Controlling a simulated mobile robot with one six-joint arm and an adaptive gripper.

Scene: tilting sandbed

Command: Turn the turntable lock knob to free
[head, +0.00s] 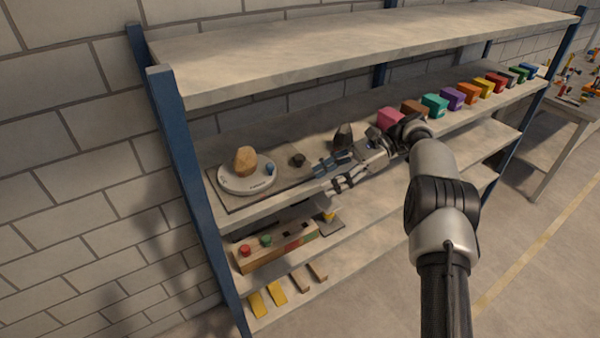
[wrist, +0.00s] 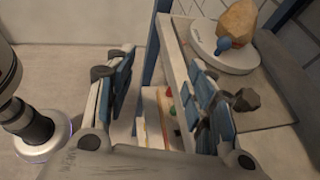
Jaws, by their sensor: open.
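The turntable (head: 233,188) is a round white disc at the left end of the middle shelf, with a tan rock (head: 245,160) on it. A small blue knob (head: 269,169) stands at its right edge; the knob also shows in the wrist view (wrist: 224,44). Dark marks on the turntable's rim are too small to read. My gripper (head: 328,176) is open and empty, to the right of the turntable and apart from the knob. In the wrist view its blue-padded fingers (wrist: 162,88) are spread, with the turntable beyond the right finger.
A small dark lump (head: 298,160) sits between turntable and gripper. A dark grey rock (head: 343,136) stands behind the gripper. Colored blocks (head: 435,105) line the shelf to the right. The top shelf (head: 350,45) overhangs; a blue post (head: 185,170) stands left. A wooden box (head: 275,250) is below.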

